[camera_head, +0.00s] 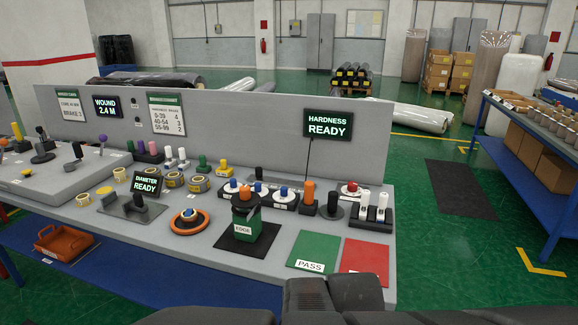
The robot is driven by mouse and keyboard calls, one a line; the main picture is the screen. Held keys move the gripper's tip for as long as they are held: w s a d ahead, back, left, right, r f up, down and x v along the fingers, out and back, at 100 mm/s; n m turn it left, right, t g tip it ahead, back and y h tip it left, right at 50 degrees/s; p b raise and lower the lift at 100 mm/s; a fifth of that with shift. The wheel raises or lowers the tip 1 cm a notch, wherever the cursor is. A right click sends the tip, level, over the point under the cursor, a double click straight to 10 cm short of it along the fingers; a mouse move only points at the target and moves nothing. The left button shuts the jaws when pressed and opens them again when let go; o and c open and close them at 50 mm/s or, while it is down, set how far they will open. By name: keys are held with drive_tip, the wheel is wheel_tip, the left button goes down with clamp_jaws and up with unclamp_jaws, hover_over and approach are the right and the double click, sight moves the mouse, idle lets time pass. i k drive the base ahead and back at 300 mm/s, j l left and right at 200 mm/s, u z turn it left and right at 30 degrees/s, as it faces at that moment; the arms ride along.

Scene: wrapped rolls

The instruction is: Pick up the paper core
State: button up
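I cannot tell for sure which object is the paper core. Small pale-yellow rings lie on the grey bench at the left: one ring (119,174) at the back, another ring (83,199) near the front. Grey-and-yellow short rolls (197,184) sit in a row to their right. Several tan upright cylinders (546,114) stand on the blue table at the far right. Dark parts of my own arm fill the bottom edge, in front of the bench. No gripper fingertips show, and I see nothing held.
An orange tray (63,243) sits below.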

sight(189, 218)
drive_tip(key=u, duration=1.05)
drive_tip(key=i+j+z, duration=0.15)
drive_tip(key=i+z, duration=0.15)
drive_tip(key=z, duration=0.15)
drive_tip(key=i+j+z, duration=0.25)
drive_tip(key=z, duration=0.15)
drive_tip(key=i+j+z, duration=0.25)
drive_tip(key=z, duration=0.2)
drive_tip(key=j, duration=0.1)
